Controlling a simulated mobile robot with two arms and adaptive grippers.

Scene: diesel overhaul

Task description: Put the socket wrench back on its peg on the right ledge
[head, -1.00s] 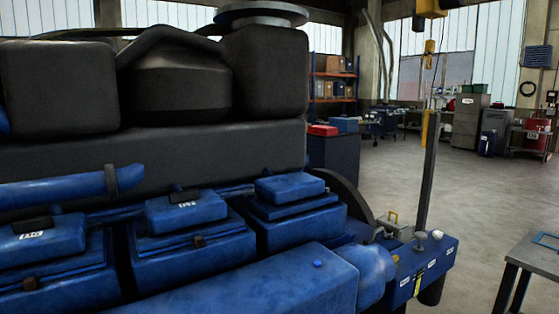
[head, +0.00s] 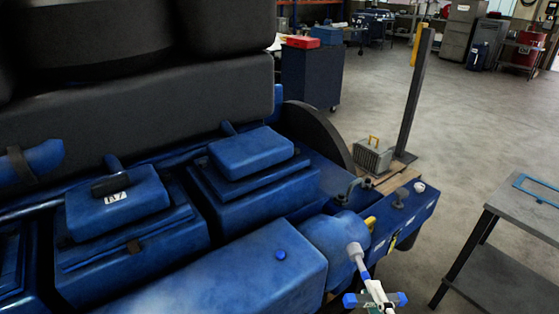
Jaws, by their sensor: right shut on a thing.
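My right gripper (head: 375,298) is at the bottom edge, right of centre, shut on the socket wrench (head: 356,254). The wrench's pale grey head points up and away from the gripper, with a blue band lower on its shaft. The rest of the wrench is hidden by the gripper or out of frame. The blue right ledge (head: 413,219) lies beyond the gripper, up and to the right. The wrench appears apart from this peg. My left gripper is not in view.
The blue engine (head: 200,262) fills the left side. A dark post (head: 417,95) and a grey box (head: 373,158) stand behind the ledge. A grey table (head: 515,212) stands at the right. The floor between ledge and table is clear.

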